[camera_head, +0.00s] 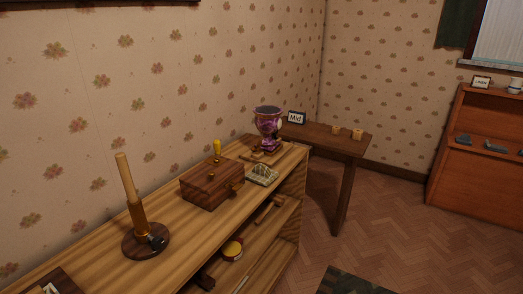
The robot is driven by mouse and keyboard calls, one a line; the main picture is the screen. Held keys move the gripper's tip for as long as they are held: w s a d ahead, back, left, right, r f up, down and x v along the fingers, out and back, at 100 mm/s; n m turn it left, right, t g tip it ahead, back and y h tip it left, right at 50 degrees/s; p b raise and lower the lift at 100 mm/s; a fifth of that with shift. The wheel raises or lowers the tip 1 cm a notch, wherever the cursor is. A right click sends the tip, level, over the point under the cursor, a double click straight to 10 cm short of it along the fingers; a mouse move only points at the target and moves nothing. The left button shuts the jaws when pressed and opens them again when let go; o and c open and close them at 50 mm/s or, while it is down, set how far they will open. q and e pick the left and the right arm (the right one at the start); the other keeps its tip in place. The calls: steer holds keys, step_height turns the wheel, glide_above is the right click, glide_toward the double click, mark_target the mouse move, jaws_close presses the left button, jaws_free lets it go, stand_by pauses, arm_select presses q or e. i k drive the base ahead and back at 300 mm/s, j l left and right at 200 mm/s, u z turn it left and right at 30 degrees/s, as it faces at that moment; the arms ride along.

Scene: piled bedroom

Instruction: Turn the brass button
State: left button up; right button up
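A dark wooden box (207,192) sits on the light wooden shelf unit (182,244) against the papered wall. A yellow upright knob (217,147) stands at the back of the box. A small brass-coloured piece (212,174) is on its lid, and a small dark brassy piece (232,191) is on its right side. I cannot tell which of these is the brass button, or how it is turned. Neither of my grippers shows in the head view.
A wooden stand with a pale rod (128,180) is left of the box. A grey-green rack (262,174) and a purple urn (267,127) are to its right. A dark table (335,141) stands behind. Open floor (385,225) lies to the right.

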mark_target(258, 145)
steer(key=i+l+z, duration=0.35)
steer(key=i+z, duration=0.15)
steer(key=z, duration=0.25)
